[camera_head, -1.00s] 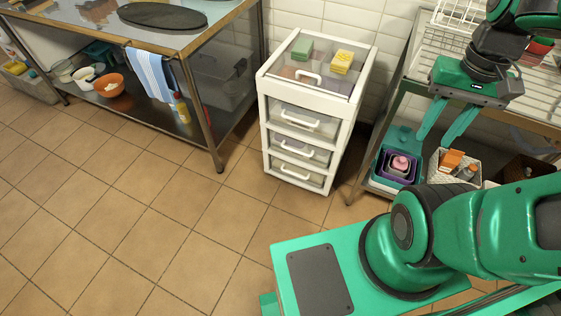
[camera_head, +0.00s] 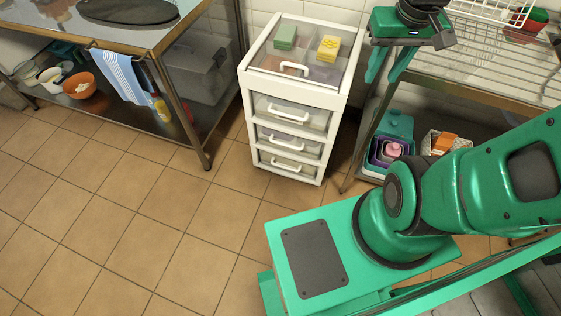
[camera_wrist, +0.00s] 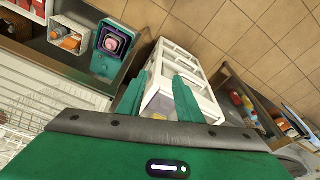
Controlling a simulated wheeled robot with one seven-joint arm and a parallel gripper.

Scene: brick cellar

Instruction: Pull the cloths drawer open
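A white drawer unit (camera_head: 244,85) with a clear top stands on the floor against the tiled wall. It has several clear-fronted drawers with white handles, all of them shut; the front of its upper drawer (camera_head: 308,119) shows. A handle (camera_head: 295,68) also sits at the front of the clear top. I cannot tell which drawer is for cloths. My gripper (camera_head: 385,68) is open and empty, to the right of the unit and apart from it. In the wrist view the unit (camera_wrist: 207,88) lies beyond my spread fingers (camera_wrist: 157,102).
A green block (camera_head: 285,36) and a yellow block (camera_head: 329,46) are at the unit's top. A metal table (camera_head: 185,25) with a striped towel (camera_head: 120,74) stands left. A wire-topped shelf (camera_head: 480,75) with bins is right. Tiled floor in front is clear.

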